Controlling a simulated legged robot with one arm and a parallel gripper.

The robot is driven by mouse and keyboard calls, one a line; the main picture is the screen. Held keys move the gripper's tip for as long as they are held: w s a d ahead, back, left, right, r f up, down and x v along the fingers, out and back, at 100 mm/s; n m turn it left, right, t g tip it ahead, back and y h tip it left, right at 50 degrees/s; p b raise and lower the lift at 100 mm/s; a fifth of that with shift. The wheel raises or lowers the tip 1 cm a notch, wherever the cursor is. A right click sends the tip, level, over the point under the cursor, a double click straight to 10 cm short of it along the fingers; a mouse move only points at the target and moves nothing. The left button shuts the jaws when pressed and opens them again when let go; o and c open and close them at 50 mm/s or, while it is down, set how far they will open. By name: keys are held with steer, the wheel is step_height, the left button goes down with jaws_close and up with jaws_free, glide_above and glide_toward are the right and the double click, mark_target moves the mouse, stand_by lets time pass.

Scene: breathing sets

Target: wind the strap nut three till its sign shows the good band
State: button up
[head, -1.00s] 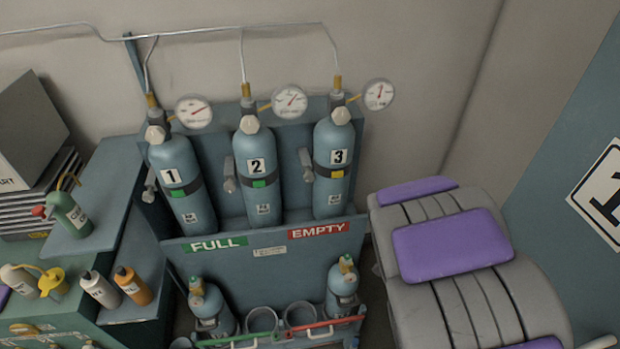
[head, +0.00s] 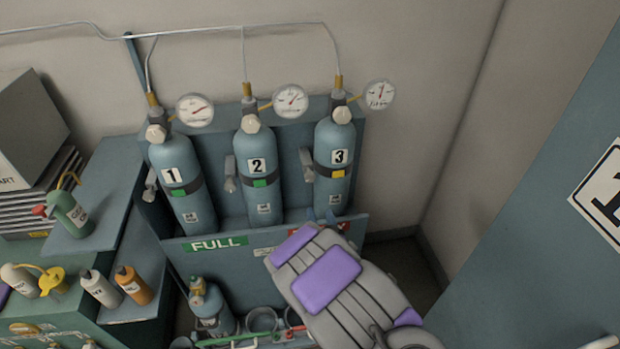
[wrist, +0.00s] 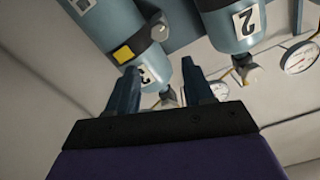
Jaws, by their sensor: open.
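Cylinder 3 (head: 333,195) stands upright at the right of the rack, held by a dark strap. The strap's sign (head: 338,174) is yellow; it also shows yellow in the wrist view (wrist: 122,54). Strap nut three (head: 308,164) is a grey handle-like piece at the strap's left end; a grey piece that looks like it (wrist: 153,18) shows in the wrist view. My gripper (head: 321,215) is open and empty, below the nut and in front of the cylinder's foot. In the wrist view its two dark blue fingers (wrist: 160,78) stand apart.
Cylinders 1 (head: 190,205) and 2 (head: 262,195) stand to the left with green signs. Gauges and thin pipes are above. A small cylinder (head: 209,300) and empty ring holders are below. Bottles (head: 100,287) stand on the left bench. My arm covers the EMPTY label.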

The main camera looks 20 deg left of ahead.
mark_target(310, 178)
steer(key=b+x, duration=0.3)
steer(key=x, duration=1.3)
steer(key=shift+w+f, duration=0.15)
steer(key=shift+w+a, duration=0.1)
steer(key=shift+w, duration=0.25)
steer(key=shift+c, duration=0.2)
steer(key=c, duration=0.7)
steer(key=shift+c, duration=0.2)
steer(key=shift+n+b, duration=0.3)
steer(key=n+b, duration=0.1)
steer(key=n, duration=0.2)
steer(key=shift+a+n+b, duration=0.1)
steer(key=shift+n+b, duration=0.2)
steer(key=shift+r+n+b, duration=0.2)
steer(key=shift+n+b, duration=0.85)
steer(key=shift+n, duration=0.95)
steer(key=shift+s+a, duration=0.1)
